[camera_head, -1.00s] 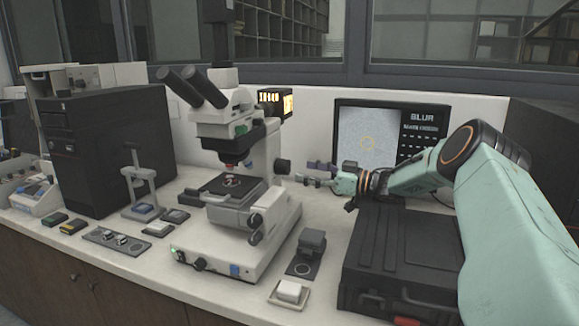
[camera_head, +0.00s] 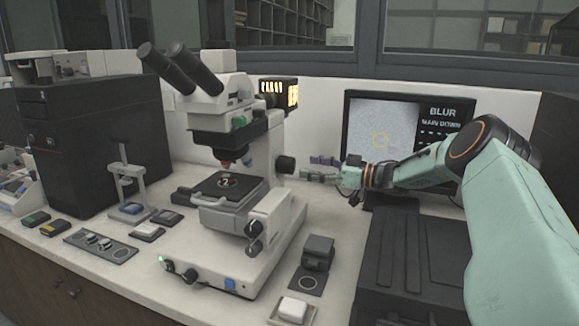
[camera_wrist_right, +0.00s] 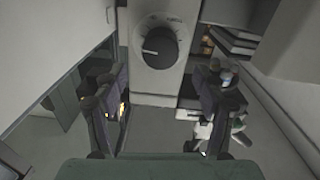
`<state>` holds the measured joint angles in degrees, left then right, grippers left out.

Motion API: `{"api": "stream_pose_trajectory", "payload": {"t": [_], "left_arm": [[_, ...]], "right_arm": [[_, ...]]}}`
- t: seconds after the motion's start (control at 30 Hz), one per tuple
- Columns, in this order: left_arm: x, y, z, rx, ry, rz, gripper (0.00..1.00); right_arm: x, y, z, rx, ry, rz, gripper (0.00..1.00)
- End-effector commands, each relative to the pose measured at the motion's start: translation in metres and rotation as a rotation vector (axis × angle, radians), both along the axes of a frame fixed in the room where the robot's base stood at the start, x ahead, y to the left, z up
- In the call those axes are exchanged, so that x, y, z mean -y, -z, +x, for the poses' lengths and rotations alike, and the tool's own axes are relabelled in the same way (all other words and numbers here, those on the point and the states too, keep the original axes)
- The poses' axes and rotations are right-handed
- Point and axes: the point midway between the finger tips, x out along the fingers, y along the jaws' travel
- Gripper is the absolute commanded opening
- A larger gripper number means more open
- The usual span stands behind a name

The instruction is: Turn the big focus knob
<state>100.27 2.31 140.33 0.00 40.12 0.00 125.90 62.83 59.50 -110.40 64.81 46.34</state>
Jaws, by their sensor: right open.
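The white microscope (camera_head: 230,130) stands on the bench. A big round black knob (camera_head: 286,165) sits on the right side of its column. In the right wrist view this knob (camera_wrist_right: 160,47) faces me, with a white pointer line and scale marks around it. My right gripper (camera_head: 314,168) is just right of the knob, apart from it and at about its height. In the wrist view the open fingers of my right gripper (camera_wrist_right: 157,82) stand wide on either side below the knob, with nothing between them. My left gripper is not in view.
A monitor (camera_head: 405,125) reading "BLUR" stands behind my right arm. A black case (camera_head: 410,260) lies at the right. A small block on a dark plate (camera_head: 307,283) and a white dish (camera_head: 292,311) sit near the front. A black computer tower (camera_head: 95,145) stands at left.

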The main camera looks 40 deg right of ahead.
Motion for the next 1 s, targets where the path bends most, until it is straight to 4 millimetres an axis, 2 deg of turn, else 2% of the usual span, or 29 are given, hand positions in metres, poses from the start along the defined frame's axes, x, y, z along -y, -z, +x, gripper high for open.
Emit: {"api": "stream_pose_trajectory", "payload": {"t": [0.2, 0.43, 0.8, 1.0], "left_arm": [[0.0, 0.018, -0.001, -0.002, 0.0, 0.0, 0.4], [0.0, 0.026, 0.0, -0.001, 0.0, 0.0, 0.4], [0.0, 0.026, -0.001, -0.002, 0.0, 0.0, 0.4], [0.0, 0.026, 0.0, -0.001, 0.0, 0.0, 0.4]], "right_arm": [[-0.019, 0.005, 0.032, -0.003, -0.003, -0.003, 0.7], [-0.03, 0.003, 0.056, -0.003, -0.003, -0.002, 0.7], [-0.03, 0.001, 0.062, -0.001, -0.001, 0.0, 0.7], [-0.029, 0.001, 0.062, -0.001, -0.001, 0.0, 0.53]]}}
